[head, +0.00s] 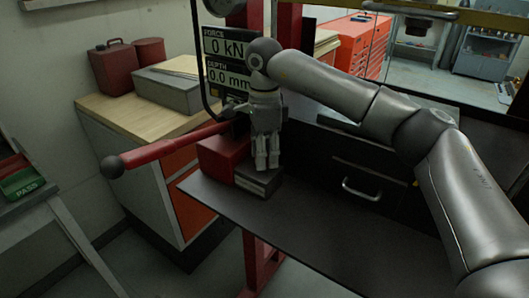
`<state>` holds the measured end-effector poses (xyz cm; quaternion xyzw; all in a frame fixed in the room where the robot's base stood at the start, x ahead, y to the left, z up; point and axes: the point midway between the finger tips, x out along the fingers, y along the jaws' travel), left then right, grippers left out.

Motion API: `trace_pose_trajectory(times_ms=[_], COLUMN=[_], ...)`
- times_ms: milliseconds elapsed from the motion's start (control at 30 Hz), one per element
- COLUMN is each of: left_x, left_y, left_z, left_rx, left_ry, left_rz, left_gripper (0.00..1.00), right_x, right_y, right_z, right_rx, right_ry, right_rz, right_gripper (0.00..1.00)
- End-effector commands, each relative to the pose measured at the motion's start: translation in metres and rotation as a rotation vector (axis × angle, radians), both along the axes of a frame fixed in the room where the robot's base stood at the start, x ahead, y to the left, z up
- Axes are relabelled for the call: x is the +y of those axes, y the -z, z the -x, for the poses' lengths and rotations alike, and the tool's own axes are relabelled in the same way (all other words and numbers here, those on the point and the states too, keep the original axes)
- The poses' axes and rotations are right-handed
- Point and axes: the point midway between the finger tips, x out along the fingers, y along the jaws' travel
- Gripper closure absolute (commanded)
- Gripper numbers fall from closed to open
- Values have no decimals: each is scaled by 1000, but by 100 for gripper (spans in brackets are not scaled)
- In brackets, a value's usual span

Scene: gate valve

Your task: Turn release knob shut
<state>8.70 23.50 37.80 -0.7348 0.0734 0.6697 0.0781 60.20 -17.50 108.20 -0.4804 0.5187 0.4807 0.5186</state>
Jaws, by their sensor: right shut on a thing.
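My right gripper (262,160) points down over the front of a red pump block (214,155) with a dark grey part (259,184) on the black bench. Its fingers are close together and shut on the release knob, which they and the hand hide. How far the knob is turned cannot be seen. A red lever (175,147) with a dark ball end reaches out to the left from behind the hand. Two displays above read FORCE 0 kN (226,47) and DEPTH 0.0 mm (228,80). My left gripper is not in view.
A wooden-topped cabinet (135,112) at the left holds red cans (115,70) and a grey box (170,90). A black drawer unit (365,180) stands right of the hand. The bench's front (300,225) is clear.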

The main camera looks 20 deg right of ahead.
Motion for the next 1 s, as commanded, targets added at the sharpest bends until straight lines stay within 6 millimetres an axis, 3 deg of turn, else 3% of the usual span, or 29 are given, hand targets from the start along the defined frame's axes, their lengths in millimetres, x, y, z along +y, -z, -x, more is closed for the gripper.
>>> trace_pose_trajectory(times_ms=[667, 700, 867, 1000], left_x=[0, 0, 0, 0], left_y=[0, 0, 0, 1], left_z=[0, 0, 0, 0], left_rx=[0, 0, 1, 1], left_ry=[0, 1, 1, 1], left_rz=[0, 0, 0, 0], left_gripper=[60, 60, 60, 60], right_x=[-1, -1, 0, 0], right_y=[-2, -2, -1, -1], right_z=[-1, -1, 0, 0], right_rx=[-4, -4, -3, -2], right_ry=[65, 65, 64, 63], right_rz=[0, 0, 0, 0], right_gripper=[87, 61, 42, 42])
